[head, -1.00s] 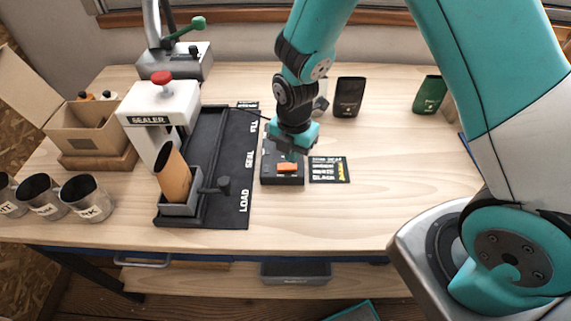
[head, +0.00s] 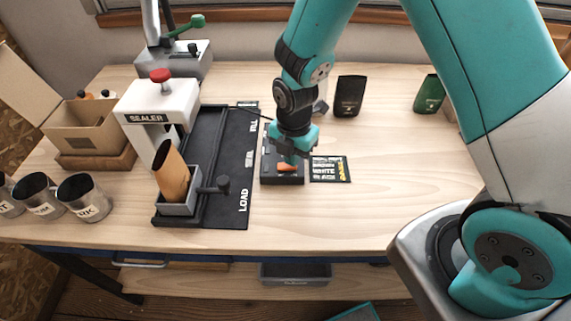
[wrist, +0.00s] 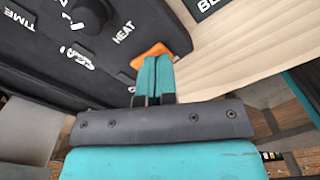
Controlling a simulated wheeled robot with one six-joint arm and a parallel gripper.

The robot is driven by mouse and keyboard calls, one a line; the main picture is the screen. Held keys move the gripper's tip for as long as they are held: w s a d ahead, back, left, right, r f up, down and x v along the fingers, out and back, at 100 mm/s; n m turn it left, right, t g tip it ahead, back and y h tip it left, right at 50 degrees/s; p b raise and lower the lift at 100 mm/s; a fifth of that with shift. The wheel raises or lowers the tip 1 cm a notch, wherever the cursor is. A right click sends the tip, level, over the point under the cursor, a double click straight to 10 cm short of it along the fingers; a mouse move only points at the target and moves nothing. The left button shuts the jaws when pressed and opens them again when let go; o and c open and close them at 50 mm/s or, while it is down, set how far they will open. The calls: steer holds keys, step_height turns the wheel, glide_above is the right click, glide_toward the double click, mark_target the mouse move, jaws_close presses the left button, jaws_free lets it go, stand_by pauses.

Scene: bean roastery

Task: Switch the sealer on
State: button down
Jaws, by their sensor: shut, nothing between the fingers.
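The sealer (head: 146,119) is a white press with a red knob at the left of the bench. A dark control box (head: 284,179) stands to its right, and a cable runs between them. In the wrist view the box (wrist: 40,50) bears the words TIME, SEAL and HEAT around knobs. An orange rocker switch (head: 287,168) is at its near end; it also shows in the wrist view (wrist: 151,52). My gripper (head: 290,160) is shut and empty, its fingertips at the orange switch. The fingers hide part of the switch, and I cannot tell if they touch it.
A tan pouch (head: 172,175) leans in a grey holder on the black track (head: 232,190) left of the box. A label card (head: 330,169) lies right of the box. A black pouch (head: 349,95) stands behind. The bench to the right is mostly clear.

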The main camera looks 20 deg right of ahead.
steer(key=shift+f+b, duration=0.45)
steer(key=shift+f, duration=0.15)
steer(key=shift+r, duration=0.2)
steer(key=shift+r+p, duration=2.95)
steer(key=shift+r, duration=0.4)
steer(key=shift+r, duration=0.15)
steer(key=s+a+r+m+y+b, duration=0.1)
steer(key=s+a+r+m+y, duration=0.1)
steer(key=s+r+m, duration=0.7)
steer(key=s+a+r+m+y+b, duration=0.1)
steer(key=s+a+r+m+y, duration=0.1)
steer(key=s+r+m, duration=0.7)
step_height(320, 180, up, 4)
steer(key=shift+s+a+f, duration=0.1)
steer(key=shift+s+a, duration=0.1)
steer(key=shift+s, duration=0.35)
